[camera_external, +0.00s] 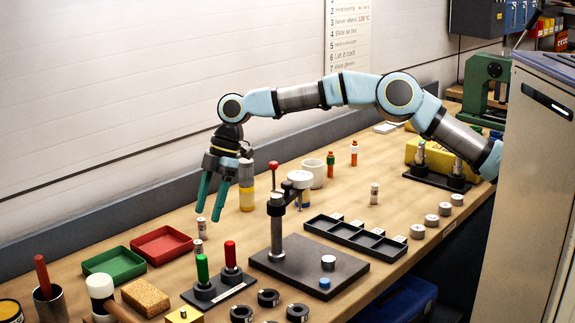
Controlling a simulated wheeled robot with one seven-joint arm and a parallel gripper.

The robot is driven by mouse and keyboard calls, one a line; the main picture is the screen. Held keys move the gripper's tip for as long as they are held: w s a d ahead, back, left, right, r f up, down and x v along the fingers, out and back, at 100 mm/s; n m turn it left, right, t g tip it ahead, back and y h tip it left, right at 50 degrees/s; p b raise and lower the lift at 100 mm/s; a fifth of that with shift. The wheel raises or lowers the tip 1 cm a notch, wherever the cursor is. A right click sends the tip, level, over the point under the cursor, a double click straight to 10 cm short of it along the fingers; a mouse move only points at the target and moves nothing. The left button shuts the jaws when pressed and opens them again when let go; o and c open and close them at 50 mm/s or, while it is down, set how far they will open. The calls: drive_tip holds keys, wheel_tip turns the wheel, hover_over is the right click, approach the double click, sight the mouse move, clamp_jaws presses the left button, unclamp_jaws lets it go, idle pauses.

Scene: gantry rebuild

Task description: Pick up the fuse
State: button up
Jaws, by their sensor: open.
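My gripper (211,208) is open, with its two teal fingers pointing down over the left part of the workbench. Nothing shows between the fingers. A small pale cylinder with grey ends (201,229), which looks like a fuse, stands upright just below the fingertips. A second small piece (198,247) is close in front of it, partly hidden by the green-handled tool. Another similar small cylinder (375,193) stands upright on the right of the bench. I cannot tell for certain which of these is the fuse.
A green tray (114,263) and a red tray (161,246) lie to the left. Green and red handles (202,268) stand in front. A lever press (277,225) and a yellow-based cylinder (246,196) stand right of my gripper. A black divided tray (355,238) lies further right.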

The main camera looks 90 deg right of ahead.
sight(199, 249)
drive_tip(key=p+x, duration=0.1)
drive_tip(key=x, duration=0.4)
drive_tip(key=shift+f+p, duration=0.1)
drive_tip(key=shift+p, duration=0.2)
drive_tip(key=shift+p+x, duration=1.45)
drive_tip(key=shift+x, duration=1.35)
drive_tip(key=shift+d, duration=0.1)
drive_tip(key=shift+c, duration=0.2)
clamp_jaws()
